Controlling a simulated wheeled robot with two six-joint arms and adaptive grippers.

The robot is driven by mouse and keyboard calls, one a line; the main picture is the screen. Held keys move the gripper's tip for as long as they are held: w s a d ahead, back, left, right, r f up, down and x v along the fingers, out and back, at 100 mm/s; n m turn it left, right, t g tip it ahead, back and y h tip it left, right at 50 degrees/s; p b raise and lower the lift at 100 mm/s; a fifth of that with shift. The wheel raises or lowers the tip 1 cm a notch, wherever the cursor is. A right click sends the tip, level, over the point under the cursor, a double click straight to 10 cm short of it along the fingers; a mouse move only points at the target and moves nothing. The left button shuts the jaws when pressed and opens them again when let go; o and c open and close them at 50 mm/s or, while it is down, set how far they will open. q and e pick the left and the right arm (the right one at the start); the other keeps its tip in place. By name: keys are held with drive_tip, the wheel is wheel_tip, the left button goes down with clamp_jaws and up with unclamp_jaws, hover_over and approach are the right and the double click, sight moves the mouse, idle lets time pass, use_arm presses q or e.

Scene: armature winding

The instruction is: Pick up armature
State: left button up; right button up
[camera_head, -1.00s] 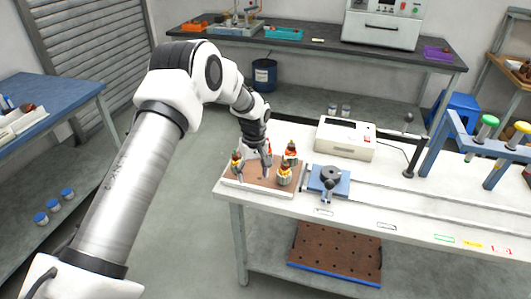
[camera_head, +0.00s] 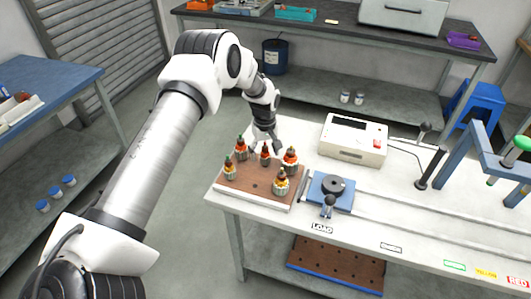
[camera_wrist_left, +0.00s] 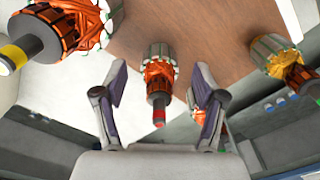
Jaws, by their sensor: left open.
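Several armatures with copper windings stand upright on a brown board (camera_head: 250,193) at the table's left end. My left gripper (camera_head: 267,147) is at the back edge of the board, just behind the middle armature (camera_head: 265,157). In the left wrist view, the open fingers of my left gripper (camera_wrist_left: 161,84) point toward an armature with a red shaft tip (camera_wrist_left: 159,72). Its tip lies between the fingers, with gaps on both sides. A yellow-tipped armature (camera_wrist_left: 65,28) shows at left and another armature (camera_wrist_left: 283,60) at right. My right gripper is not in view.
A blue fixture (camera_head: 330,190) with a dark round part stands right of the board. A white device (camera_head: 353,140) is behind it. A blue frame (camera_head: 475,150) stands at far right.

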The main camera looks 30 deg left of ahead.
use_arm(q)
drive_tip(key=shift+w+a+f, duration=0.1)
drive_tip(key=shift+w+f, duration=0.05)
drive_tip(key=shift+f, duration=0.55)
drive_tip(key=shift+r, duration=0.15)
drive_tip(key=c, duration=0.3)
clamp_jaws()
